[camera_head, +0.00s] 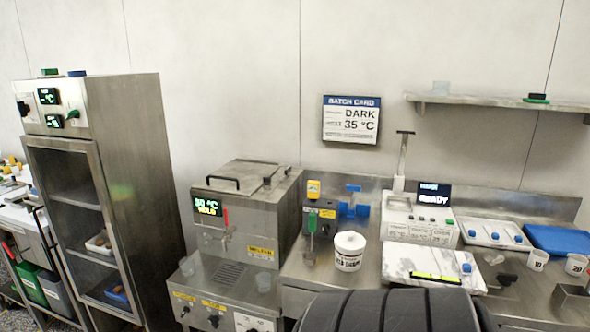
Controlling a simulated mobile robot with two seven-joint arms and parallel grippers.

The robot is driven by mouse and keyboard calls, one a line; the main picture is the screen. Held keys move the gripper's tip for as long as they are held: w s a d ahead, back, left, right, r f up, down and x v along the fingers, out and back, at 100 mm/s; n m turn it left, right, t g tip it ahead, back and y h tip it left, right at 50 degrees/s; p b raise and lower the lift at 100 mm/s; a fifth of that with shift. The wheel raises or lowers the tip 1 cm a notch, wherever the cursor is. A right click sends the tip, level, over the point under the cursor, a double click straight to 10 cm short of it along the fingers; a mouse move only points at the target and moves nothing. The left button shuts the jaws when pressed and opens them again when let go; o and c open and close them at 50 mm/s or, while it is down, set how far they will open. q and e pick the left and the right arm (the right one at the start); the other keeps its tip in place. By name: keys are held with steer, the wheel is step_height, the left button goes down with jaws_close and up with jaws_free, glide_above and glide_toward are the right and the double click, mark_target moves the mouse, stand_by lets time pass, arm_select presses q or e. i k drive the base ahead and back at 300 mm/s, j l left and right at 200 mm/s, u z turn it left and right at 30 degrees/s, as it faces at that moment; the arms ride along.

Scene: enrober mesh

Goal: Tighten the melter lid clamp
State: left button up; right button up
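The melter (255,222) is a steel box left of centre on the counter, with a display (207,207) that appears to read 30 °C HOLD. Its lid (245,177) lies flat on top and looks closed, with a dark bar handle (222,181). A small fitting (267,181) sits on the lid's right part; I cannot tell whether it is the clamp or how tight it is. A tap with a red lever (226,216) is on the front. Neither of my grippers is in view.
A tall steel cabinet (140,150) stands to the left. Right of the melter are a grey device with blue parts (350,207), a white tub (348,251), a unit reading READY (418,220) and a marble slab (405,262). A dark ribbed shape fills the bottom centre.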

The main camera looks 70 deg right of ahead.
mark_target(286, 172)
steer(key=z, duration=1.5)
